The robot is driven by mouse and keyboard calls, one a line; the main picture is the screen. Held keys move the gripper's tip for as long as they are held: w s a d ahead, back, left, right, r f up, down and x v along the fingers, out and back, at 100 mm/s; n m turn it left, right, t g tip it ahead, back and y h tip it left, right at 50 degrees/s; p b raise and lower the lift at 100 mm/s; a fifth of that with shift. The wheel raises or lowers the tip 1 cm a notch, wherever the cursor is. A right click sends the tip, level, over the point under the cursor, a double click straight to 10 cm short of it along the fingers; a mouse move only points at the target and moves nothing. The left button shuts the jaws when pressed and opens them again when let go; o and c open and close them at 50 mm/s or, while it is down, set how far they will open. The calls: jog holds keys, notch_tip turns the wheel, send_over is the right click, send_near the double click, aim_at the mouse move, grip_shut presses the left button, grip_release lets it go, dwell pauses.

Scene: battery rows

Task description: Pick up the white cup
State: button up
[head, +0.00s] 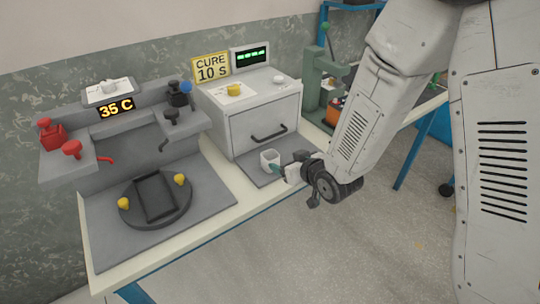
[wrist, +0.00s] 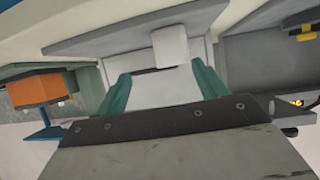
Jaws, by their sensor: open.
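The white cup (head: 269,158) stands upright on a small grey mat (head: 262,180) in front of the white cure oven. My gripper (head: 281,169) is just to the right of the cup, low over the mat. In the wrist view, the cup (wrist: 170,46) appears as a pale block ahead of my gripper (wrist: 161,70), roughly between the lines of its two green fingers. The fingers are apart with nothing held between them. I cannot tell whether a finger touches the cup.
The cure oven (head: 262,108) with its dark handle stands close behind the cup. A grey station (head: 130,135) with red and black knobs and a round fixture (head: 155,199) is at left. A green press (head: 314,80) and an orange box (wrist: 35,90) are at right.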

aim_at(266, 156)
jog(key=shift+w+a+f+y, duration=0.25)
jog(key=shift+a+f, duration=0.15)
jog(key=shift+a, duration=0.1)
jog(key=shift+w+a+f+y, duration=0.15)
jog(key=shift+w+a+f, duration=0.05)
jog(key=shift+a+f, duration=0.25)
jog(key=shift+t, duration=0.3)
jog(key=x, duration=0.7)
jog(key=shift+a+r, duration=0.3)
jog(key=shift+a, duration=0.05)
jog(key=c, duration=1)
